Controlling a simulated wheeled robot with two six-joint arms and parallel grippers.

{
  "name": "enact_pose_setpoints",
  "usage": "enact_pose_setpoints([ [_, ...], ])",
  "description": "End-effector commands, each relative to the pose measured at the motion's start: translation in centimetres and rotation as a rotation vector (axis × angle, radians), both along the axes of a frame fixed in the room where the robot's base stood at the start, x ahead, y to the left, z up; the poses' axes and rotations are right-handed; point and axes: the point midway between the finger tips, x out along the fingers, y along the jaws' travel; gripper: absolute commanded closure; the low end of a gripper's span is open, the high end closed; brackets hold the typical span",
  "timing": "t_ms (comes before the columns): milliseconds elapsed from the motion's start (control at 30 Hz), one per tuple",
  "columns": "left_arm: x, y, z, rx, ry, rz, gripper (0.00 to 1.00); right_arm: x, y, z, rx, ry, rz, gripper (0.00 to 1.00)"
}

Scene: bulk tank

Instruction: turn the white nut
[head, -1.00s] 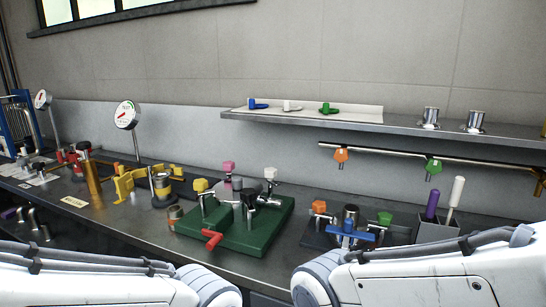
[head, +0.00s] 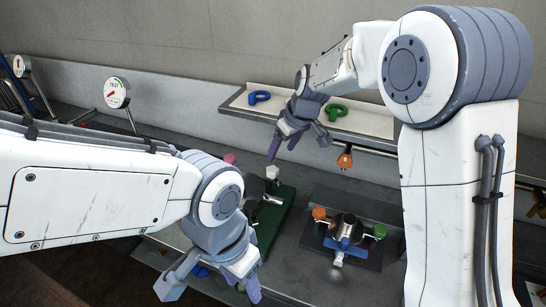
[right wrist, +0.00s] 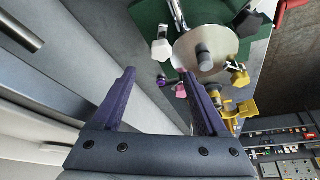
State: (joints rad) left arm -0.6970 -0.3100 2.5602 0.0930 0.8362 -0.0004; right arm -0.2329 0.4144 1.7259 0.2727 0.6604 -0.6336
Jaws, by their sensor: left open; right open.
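The white nut (head: 272,172) sits on a fitting at the back of the green board (head: 278,212). In the right wrist view the white nut (right wrist: 162,48) is a faceted knob beside a round metal disc (right wrist: 205,50). My right gripper (head: 298,147) is open and empty, above and to the right of the nut in the head view. In the right wrist view its fingertips (right wrist: 159,75) are spread, with the nut beyond them and apart. My left gripper (head: 212,288) is open and empty at the bottom, in front of the board, and my left arm hides much of the board.
A pink nut (head: 229,158) is left of the white one. The shelf (head: 232,104) behind holds a blue piece (head: 259,97) and a green piece (head: 337,112). An orange nut (head: 345,161) hangs below it. A dark block (head: 340,252) with coloured nuts stands right.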

Motion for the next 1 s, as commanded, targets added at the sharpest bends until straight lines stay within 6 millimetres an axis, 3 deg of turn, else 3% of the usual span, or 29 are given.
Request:
enact_pose_setpoints([
  [300,0.0,0.0,1.3,0.000,0.000,0.000,0.50,1.6,1.5,-5.4,-0.002,0.006,0.002,0.24],
  [500,0.0,0.0,1.8,0.000,0.000,0.000,0.50,2.4,2.3,-7.8,-0.001,0.003,0.004,0.24],
  [900,0.0,0.0,1.8,0.000,0.000,0.000,0.50,2.7,2.5,-8.7,-0.001,0.001,0.002,0.24],
  [967,0.0,0.0,1.8,0.000,0.000,0.000,0.50,2.7,2.5,-8.7,-0.001,0.001,0.002,0.43],
  [1000,0.0,0.0,1.8,0.000,0.000,0.000,0.50,2.7,2.5,-8.7,-0.001,0.001,0.002,0.58],
])
